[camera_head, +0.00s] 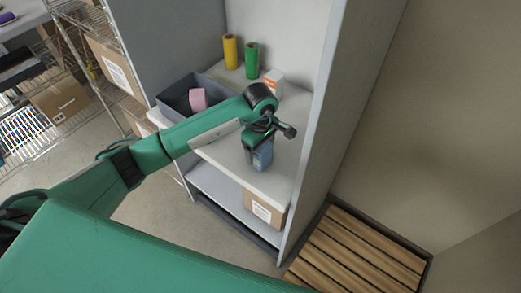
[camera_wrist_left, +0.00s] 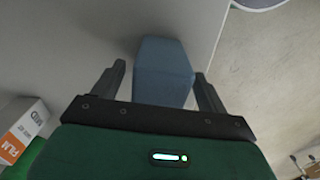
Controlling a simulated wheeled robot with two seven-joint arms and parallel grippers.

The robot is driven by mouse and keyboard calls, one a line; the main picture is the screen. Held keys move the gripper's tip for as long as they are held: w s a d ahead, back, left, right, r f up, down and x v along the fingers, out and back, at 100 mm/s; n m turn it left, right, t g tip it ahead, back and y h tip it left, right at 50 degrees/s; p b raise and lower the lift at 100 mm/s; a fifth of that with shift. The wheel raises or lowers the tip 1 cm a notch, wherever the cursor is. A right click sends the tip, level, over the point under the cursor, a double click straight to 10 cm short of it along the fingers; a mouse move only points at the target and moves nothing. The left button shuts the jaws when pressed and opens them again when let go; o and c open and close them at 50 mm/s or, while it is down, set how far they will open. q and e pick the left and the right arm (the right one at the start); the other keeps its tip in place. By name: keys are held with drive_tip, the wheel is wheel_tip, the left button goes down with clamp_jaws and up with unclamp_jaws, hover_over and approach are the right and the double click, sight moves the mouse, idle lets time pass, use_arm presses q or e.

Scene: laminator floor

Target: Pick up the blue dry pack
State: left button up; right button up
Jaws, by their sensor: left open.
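The blue dry pack (camera_head: 263,157) stands near the front edge of the white shelf (camera_head: 225,157). In the left wrist view the blue dry pack (camera_wrist_left: 164,72) lies between the two fingers. My left gripper (camera_head: 254,150) is open around the pack, and it also shows in the left wrist view (camera_wrist_left: 160,85). A gap shows on the left side of the pack; the right finger is close to it, and I cannot tell whether it touches. The gripper and wrist hide the pack's upper part in the head view. My right gripper is not in view.
A grey bin (camera_head: 174,102) with a pink block (camera_head: 198,99) stands left on the shelf. Behind are a yellow roll (camera_head: 230,52), a green roll (camera_head: 252,60) and a white-orange box (camera_head: 273,82). A grey side panel (camera_head: 322,125) bounds the shelf at right.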

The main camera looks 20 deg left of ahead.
use_arm(q)
drive_tip(key=shift+f, duration=0.95)
drive_tip(key=c, duration=1.1)
drive_tip(key=shift+c, duration=0.5)
drive_tip(key=shift+r, duration=0.15)
